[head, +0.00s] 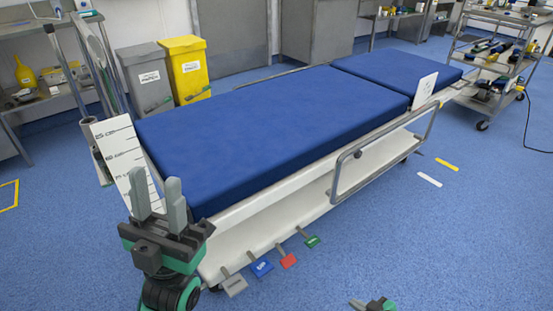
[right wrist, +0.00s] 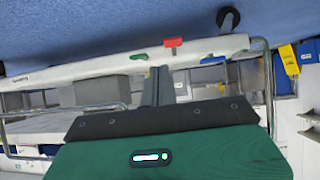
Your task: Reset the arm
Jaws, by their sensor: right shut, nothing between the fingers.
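The operating table (head: 270,130) has a blue mattress and a white base and runs from the lower left to the upper right in the head view. My left gripper (head: 157,180) points up in front of the table's near left end. Its two grey fingers stand apart with nothing between them. My right gripper (head: 358,303) barely shows at the bottom edge of the head view. In the right wrist view my right gripper (right wrist: 159,75) has its fingers together and empty, pointing toward the table's lower side, which appears upside down.
Grey, blue, red (head: 288,261) and green (head: 312,241) pedals jut from the table base. A metal side rail (head: 338,170) lines the near side. A grey bin (head: 146,80) and yellow bin (head: 186,70) stand behind. A loaded cart (head: 487,75) is at right. The front floor is clear.

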